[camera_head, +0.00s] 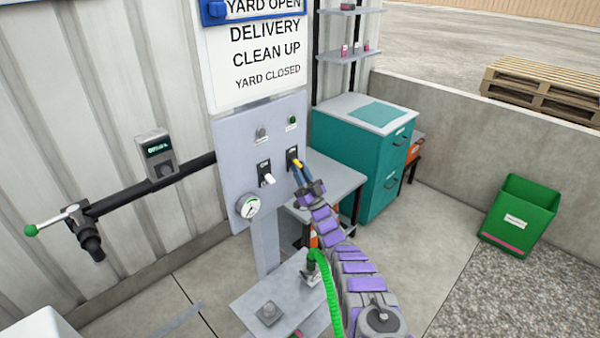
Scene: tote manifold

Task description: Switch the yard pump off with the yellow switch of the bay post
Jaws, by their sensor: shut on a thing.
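The bay post carries a grey panel (231,138) below a white sign. The yellow switch (298,163) sits on a dark plate at the panel's right side. My gripper (300,170) is at the yellow switch, with its jaws shut on it. My jaws partly hide the switch, so its exact position is hard to tell. A white switch (268,179) is to the left on its own dark plate. Above are a grey lamp (261,132) and a green lamp (292,120). A round gauge (248,207) is at the lower left of the panel.
A pipe with a green-tipped lever (31,230) and a meter box (156,155) runs along the wall at left. A teal cabinet (340,165) stands behind my arm. A green hose (325,285) rises beside my arm. A green bin (520,215) is at right on open floor.

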